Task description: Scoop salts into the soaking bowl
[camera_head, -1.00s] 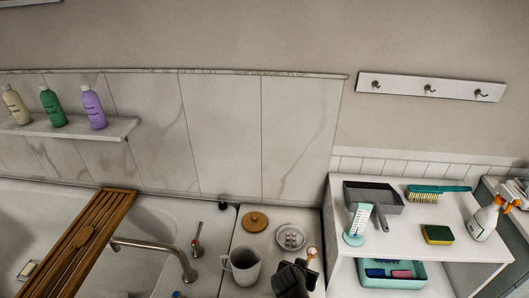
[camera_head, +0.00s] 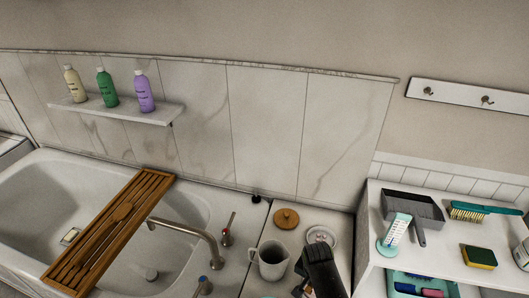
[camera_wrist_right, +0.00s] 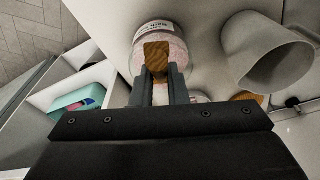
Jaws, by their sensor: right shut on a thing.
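My right gripper (camera_head: 318,262) is in the head view at the bottom, beside the grey pitcher (camera_head: 270,259). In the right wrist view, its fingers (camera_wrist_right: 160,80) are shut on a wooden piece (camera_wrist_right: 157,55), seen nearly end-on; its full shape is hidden. That piece is over a round, labelled jar of pinkish salts (camera_wrist_right: 172,43). I cannot tell whether it touches the salts. The pitcher (camera_wrist_right: 265,52) stands right of the jar there. A small pale dish (camera_head: 320,235) is partly hidden behind my gripper. I cannot pick out the soaking bowl with certainty. My left gripper is not in view.
A round wooden lid (camera_head: 286,218) lies behind the pitcher. A metal faucet (camera_head: 192,236) and a bathtub (camera_head: 55,185) with a wooden rack (camera_head: 110,230) are to the left. A white shelf unit (camera_head: 435,240) with a dustpan (camera_head: 412,206), brush and sponge stands right.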

